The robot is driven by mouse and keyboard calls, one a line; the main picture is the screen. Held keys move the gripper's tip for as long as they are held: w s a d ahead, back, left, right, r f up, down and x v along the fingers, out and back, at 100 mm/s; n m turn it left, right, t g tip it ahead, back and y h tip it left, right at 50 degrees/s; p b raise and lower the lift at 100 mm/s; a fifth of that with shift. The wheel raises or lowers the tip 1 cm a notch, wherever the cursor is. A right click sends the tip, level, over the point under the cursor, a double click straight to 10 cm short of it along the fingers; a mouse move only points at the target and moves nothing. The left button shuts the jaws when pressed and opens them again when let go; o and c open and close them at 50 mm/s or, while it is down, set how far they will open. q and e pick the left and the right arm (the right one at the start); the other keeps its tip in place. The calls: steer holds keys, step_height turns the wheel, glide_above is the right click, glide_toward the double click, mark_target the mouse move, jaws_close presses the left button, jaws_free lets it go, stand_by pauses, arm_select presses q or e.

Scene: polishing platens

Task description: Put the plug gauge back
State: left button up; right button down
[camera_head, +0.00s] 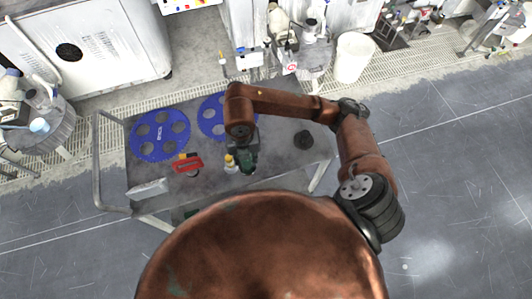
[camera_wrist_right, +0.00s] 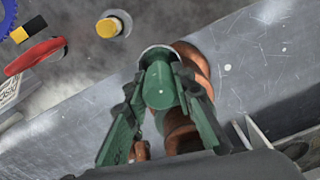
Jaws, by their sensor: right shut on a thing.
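My right gripper (camera_head: 245,160) reaches down over the grey cart top, near its front edge. In the right wrist view, its green fingers (camera_wrist_right: 160,95) are closed around a green, round-ended piece with a pale rim (camera_wrist_right: 159,86), which I take to be the plug gauge. The fingers hide most of its length, and I cannot tell whether it touches the cart. In the head view it cannot be told apart from the gripper. My left gripper is not in view.
The cart (camera_head: 280,172) carries two blue perforated discs (camera_head: 160,136), a red item (camera_head: 187,166), a yellow-topped piece (camera_head: 229,160), a dark round piece (camera_head: 303,140) and a pale block (camera_head: 147,188). A white bin (camera_head: 354,58) stands behind. Cart space right of the gripper is mostly clear.

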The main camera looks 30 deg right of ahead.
steer(key=shift+m, duration=0.3)
steer(key=shift+w+d+f, duration=0.15)
steer(key=shift+d, duration=0.1)
steer(key=w+d+f, duration=0.2)
steer(key=d+f, duration=0.1)
steer(key=w+d+f+p, duration=0.1)
steer(key=w+d+f, duration=0.1)
steer(key=d+f, duration=0.1)
steer(key=w+d+f, duration=0.2)
steer(key=d+f, duration=0.1)
steer(key=d, duration=0.2)
steer(key=shift+w+d+f, duration=0.15)
steer(key=shift+w+f, duration=0.15)
steer(key=shift+w, duration=0.1)
step_height(320, 180, down, 3)
steer(key=shift+p, duration=0.6)
